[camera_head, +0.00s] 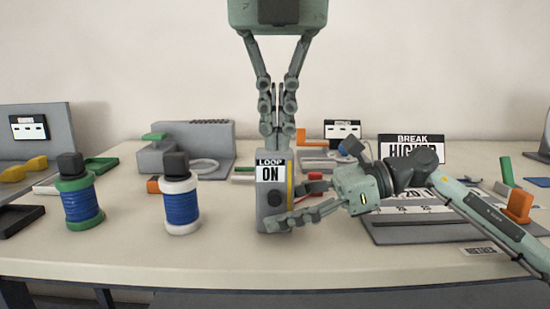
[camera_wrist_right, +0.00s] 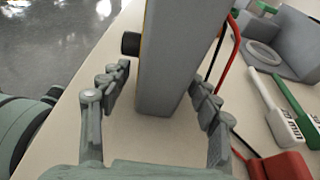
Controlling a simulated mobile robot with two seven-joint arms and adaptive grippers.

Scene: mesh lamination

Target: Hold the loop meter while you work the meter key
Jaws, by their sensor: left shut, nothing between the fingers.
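The loop meter (camera_head: 274,220) is a grey upright box near the table's front, with a "LOOP ON" label, a yellow side strip and a dark round key or knob (camera_head: 275,199) on its face. My left gripper (camera_head: 278,146) points down from above, shut and empty, its fingertips at the meter's top; I cannot tell whether they touch it. My right gripper (camera_head: 296,203) reaches in from the right, one finger in front of the meter and one partly hidden behind. In the right wrist view, the open fingers straddle the meter (camera_wrist_right: 172,70), with a gap visible on the left.
Two blue-wound spools (camera_head: 82,206) (camera_head: 181,207) stand left of the meter. Red and black leads (camera_wrist_right: 226,65) run beside the meter. A grey fixture (camera_head: 190,150) is behind, and a grey panel (camera_head: 420,232) lies right, under my right arm. The front-left table strip is clear.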

